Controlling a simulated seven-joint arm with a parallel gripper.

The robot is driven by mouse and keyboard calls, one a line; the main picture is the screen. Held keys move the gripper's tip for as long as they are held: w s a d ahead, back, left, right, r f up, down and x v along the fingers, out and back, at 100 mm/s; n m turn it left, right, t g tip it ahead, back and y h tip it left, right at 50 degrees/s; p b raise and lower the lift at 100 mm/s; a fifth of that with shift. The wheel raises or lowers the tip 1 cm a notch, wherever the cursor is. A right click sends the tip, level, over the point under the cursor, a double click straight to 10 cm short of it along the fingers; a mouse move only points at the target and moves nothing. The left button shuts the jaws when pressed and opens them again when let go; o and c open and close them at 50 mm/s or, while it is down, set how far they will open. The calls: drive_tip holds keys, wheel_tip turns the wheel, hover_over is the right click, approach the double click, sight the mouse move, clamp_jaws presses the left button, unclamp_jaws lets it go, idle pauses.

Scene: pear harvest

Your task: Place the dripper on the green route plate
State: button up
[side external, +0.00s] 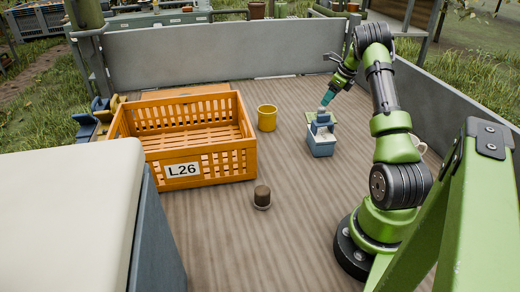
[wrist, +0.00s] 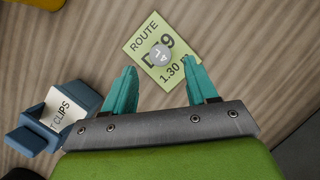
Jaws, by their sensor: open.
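The green route plate (wrist: 136,47) lies on the wooden deck, printed with ROUTE, a partly covered code and 1.30 m. In the side view the plate (side external: 334,117) shows behind a blue box. The dripper (wrist: 159,56), a small grey disc marked 4 L, appears on the plate around its middle and covers part of the print. My gripper (wrist: 160,66) is open, with its two teal fingers apart on either side of the dripper in the picture. In the side view my gripper (side external: 327,98) is low over the plate. I cannot tell the exact gap.
A blue clips box (side external: 321,146) stands close to the plate. A yellow bucket (side external: 267,119) and an orange crate L26 (side external: 215,166) stand to the left. A brown-topped cylinder (side external: 262,196) stands nearer the camera. The deck between is clear.

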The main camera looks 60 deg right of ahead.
drive_tip(key=v, duration=0.5)
drive_tip(key=w+a+r+n, duration=0.6)
drive_tip(key=a+r, duration=0.2)
drive_tip(key=a, duration=0.4)
drive_tip(key=w+a+r+n+t+y, duration=0.1)
drive_tip(key=a+r+n, duration=0.3)
drive_tip(key=a, duration=0.5)
drive_tip(key=a+r+n, duration=0.2)
drive_tip(key=a+n, duration=0.4)
drive_tip(key=a, duration=0.4)
drive_tip(key=s+a+f+n, duration=0.1)
drive_tip(key=s+a+n, duration=0.5)
drive_tip(key=a+n, duration=0.2)
drive_tip(key=s+a+n+t+y, duration=0.1)
drive_tip(key=s+a+n, duration=0.5)
drive_tip(key=a, duration=0.6)
drive_tip(key=shift+a+f+n+t, duration=0.3)
drive_tip(key=shift+a+f+n, duration=0.05)
drive_tip(key=shift+n, duration=0.65)
